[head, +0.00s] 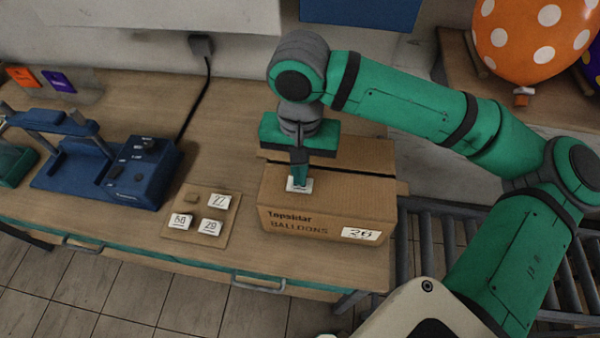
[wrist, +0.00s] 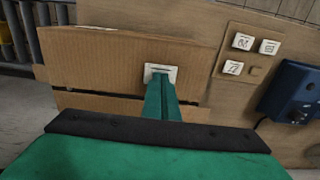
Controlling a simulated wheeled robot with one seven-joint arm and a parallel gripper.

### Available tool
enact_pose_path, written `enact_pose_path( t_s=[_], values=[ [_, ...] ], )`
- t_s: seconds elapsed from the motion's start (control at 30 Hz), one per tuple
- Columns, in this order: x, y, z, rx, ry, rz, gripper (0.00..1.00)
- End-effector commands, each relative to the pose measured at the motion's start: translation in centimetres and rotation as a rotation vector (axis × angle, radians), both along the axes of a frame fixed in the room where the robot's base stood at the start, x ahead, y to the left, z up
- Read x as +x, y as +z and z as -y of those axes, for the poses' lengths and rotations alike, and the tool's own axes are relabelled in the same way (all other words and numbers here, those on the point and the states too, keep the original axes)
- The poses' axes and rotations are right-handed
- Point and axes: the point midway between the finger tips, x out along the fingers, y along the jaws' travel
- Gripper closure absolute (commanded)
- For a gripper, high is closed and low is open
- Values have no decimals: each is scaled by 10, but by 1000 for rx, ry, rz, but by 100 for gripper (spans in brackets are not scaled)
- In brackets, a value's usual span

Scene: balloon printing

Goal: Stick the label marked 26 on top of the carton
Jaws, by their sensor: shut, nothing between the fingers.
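The carton (head: 330,204) stands on the table, brown, with "Topstar BALLOONS" on its front and a white patch reading 26 at the front's lower right. My gripper (head: 299,183) points down at the carton's top with its fingers shut. A small white label (head: 292,187) lies flat on the carton's top, at the fingertips; its marking is hidden. In the wrist view, the label (wrist: 161,69) shows around the fingertips on the carton (wrist: 110,65), beside the dark seam. I cannot tell whether the fingertips touch it.
Left of the carton, a board (head: 181,234) holds labels on blocks, reading 27, 58 and 29, and a bare block (head: 191,197). A blue machine (head: 139,172) stands farther left. A roller conveyor (head: 425,240) is at right.

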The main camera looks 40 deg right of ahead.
Motion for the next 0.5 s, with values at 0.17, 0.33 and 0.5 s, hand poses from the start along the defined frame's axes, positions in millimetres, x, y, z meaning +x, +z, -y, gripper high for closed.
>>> enact_pose_path(
  t_s=[0.17,0.33,0.5],
  values=[
    [0,11,0,-1,1,1,100],
    [0,21,0,-1,0,2,100],
    [0,32,0,-1,0,1,100]
  ],
)
